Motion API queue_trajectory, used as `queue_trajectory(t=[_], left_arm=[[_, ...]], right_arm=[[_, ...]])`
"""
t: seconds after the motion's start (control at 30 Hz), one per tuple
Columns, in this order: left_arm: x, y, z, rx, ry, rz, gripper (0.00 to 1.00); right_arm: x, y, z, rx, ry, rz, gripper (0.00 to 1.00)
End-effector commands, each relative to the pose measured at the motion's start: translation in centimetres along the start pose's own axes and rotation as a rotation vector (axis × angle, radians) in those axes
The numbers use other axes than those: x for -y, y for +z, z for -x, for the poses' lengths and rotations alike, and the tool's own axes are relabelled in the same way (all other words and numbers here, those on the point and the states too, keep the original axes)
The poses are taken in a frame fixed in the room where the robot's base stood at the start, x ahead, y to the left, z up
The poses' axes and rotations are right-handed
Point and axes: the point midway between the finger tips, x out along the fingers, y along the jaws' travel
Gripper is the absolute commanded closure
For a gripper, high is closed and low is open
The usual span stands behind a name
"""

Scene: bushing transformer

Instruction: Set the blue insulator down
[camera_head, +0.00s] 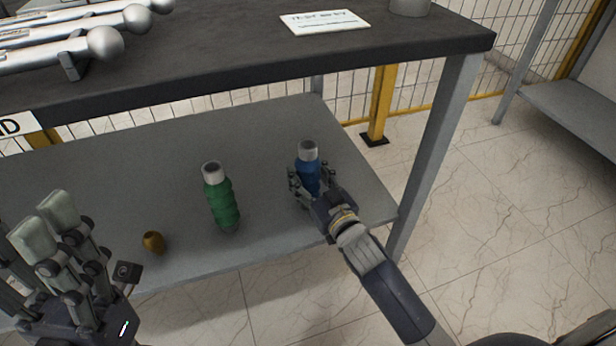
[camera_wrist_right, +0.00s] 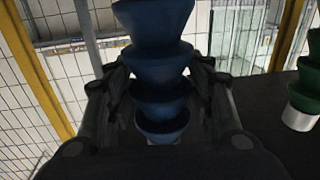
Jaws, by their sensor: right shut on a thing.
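The blue insulator (camera_head: 309,172) has a silver cap and stands roughly upright over the right part of the grey lower shelf (camera_head: 270,130). My right gripper (camera_head: 309,192) is shut around its ribbed body, which hides its lower end in the head view. I cannot tell whether its base touches the shelf. In the right wrist view the blue ribs (camera_wrist_right: 158,75) sit between the fingers of my right gripper (camera_wrist_right: 160,110). My left gripper (camera_head: 50,235) is at the lower left, its fingers extended, open and empty.
A green insulator (camera_head: 222,205) with a silver cap stands on the shelf to the left, with a small brownish-gold piece (camera_head: 153,242) further left. The dark upper tabletop (camera_head: 230,50) overhangs the shelf. A grey table leg (camera_head: 437,150) rises just to the right.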

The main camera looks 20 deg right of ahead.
Motion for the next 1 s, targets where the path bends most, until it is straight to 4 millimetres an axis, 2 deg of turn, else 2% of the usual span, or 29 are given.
queue_trajectory(t=[0.27, 0.3, 0.4, 0.8, 1.0], left_arm=[[0.0, 0.0, -0.1, -0.001, 0.001, 0.0, 0.46], [0.0, 0.0, -0.1, -0.001, 0.001, -0.001, 0.46], [0.0, 0.0, -0.1, -0.001, 0.001, -0.001, 0.46], [0.0, 0.0, -0.2, 0.0, 0.001, 0.0, 0.46], [0.0, -0.3, -0.9, -0.002, -0.001, 0.001, 0.46]], right_arm=[[0.0, 0.0, 0.0, -0.004, 0.0, -0.001, 0.91], [0.0, 0.2, 0.0, 0.001, 0.001, -0.001, 0.5], [0.0, 0.2, 0.0, 0.001, 0.001, 0.0, 0.32], [0.0, -0.2, 0.1, 0.0, 0.0, 0.0, 0.32], [0.0, -0.2, 2.4, 0.003, 0.001, -0.002, 0.32]])
